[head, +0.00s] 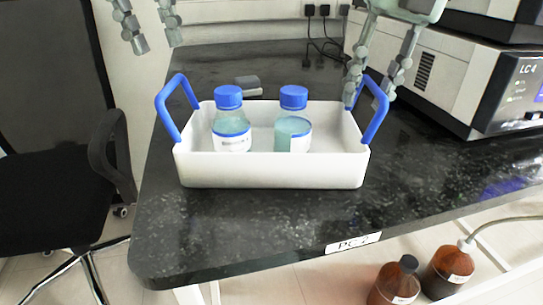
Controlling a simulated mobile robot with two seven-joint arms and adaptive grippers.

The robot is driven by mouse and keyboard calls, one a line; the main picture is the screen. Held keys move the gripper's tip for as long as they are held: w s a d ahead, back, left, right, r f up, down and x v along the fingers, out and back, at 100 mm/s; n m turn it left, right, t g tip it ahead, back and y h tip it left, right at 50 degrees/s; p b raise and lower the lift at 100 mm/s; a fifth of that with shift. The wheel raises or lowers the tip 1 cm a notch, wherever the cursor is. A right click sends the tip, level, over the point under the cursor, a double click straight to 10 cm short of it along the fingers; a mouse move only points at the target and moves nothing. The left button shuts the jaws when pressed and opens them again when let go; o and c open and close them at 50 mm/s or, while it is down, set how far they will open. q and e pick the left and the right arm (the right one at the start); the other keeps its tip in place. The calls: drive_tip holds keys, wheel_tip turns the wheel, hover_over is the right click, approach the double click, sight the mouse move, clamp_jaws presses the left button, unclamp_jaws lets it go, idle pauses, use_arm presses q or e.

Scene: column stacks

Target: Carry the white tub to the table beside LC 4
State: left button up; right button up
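The white tub (271,171) sits on a black speckled table near its front left corner. It has a blue loop handle at its left end (161,104) and another at its right end (377,128). Two blue-capped bottles stand in it, one on the left (231,122) and one on the right (292,125). My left gripper (158,48) is open and empty, up and to the left of the left handle. My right gripper (373,92) is open, its fingers overlapping the right handle's top in the view; contact cannot be told.
The instrument marked LC 4 (483,85) stands at the right on the table labelled PC 2 (353,243). A small grey object (248,85) lies behind the tub. A black chair (60,190) is at the left. Brown bottles (396,282) stand below the table at the front right.

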wheel_tip(320, 180, up, 8)
drive_tip(key=d, duration=0.1)
drive_tip(key=shift+d, duration=0.3)
drive_tip(key=shift+r, duration=0.1)
